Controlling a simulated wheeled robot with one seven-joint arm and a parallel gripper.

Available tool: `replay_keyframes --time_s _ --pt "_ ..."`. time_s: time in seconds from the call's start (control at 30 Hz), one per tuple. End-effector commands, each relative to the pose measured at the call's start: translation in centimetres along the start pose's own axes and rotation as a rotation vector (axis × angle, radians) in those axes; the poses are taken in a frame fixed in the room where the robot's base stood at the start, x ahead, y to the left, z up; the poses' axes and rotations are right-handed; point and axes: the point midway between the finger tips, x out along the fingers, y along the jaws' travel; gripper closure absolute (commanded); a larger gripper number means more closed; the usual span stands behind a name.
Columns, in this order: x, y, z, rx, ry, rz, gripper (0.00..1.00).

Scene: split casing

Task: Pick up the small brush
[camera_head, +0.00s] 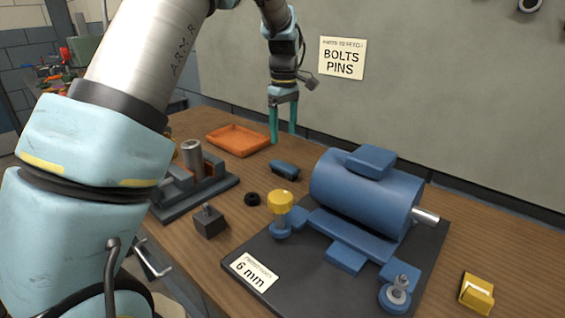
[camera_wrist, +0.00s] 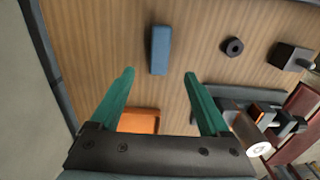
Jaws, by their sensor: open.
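The small brush appears to be the dark blue block (camera_head: 285,170) lying on the wooden bench, left of the blue motor. In the wrist view the blue block (camera_wrist: 160,50) lies lengthwise just beyond the fingertips, centred between them. My gripper (camera_head: 283,136) has two green fingers pointing down and hangs above the bench, behind the block in the head view. In the wrist view my gripper (camera_wrist: 160,74) is open and empty, apart from the block. The bristles cannot be made out clearly.
An orange tray (camera_head: 238,139) lies left of my gripper. A black ring (camera_head: 252,198) and a dark block with a post (camera_head: 209,221) lie nearer. The blue motor (camera_head: 340,192) stands on a dark plate (camera_head: 310,292) at right. A grey fixture (camera_head: 232,181) stands at left.

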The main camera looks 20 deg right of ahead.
Motion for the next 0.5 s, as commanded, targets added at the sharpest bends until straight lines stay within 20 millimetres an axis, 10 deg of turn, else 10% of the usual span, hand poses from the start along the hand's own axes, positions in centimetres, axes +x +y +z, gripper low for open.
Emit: replay_keyframes --time_s 0.5 --pt "5.8 -0.1 0.0 0.000 -0.001 -0.003 0.20"
